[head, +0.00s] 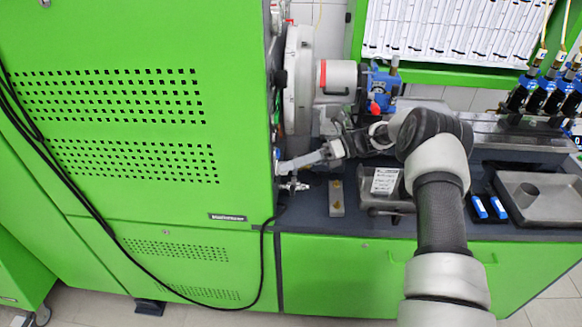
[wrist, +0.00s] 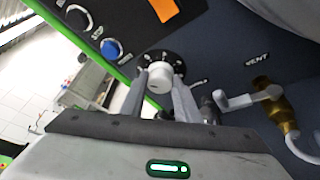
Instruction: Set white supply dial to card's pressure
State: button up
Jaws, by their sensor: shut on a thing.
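The white supply dial (wrist: 158,84) sits on a dark panel in the wrist view, with a black scale plate with pale marks behind it. My gripper (wrist: 161,92) has one finger on each side of the white knob and is shut on it. The dial's setting is too small to read. In the head view my gripper (head: 284,167) reaches left to the side of the green cabinet, and the dial is hidden there. A white card with small print (head: 385,180) lies on the bench; its text cannot be read.
A brass valve (wrist: 275,103) with a pale handle stands right, near the VENT label (wrist: 257,60). A grey tray (head: 540,195) is at the bench's right.

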jog(key=shift+a, duration=0.1)
dwell(0.3)
jog(key=o, duration=1)
jog(key=shift+o, duration=0.2)
jog(key=shift+r, duration=0.1)
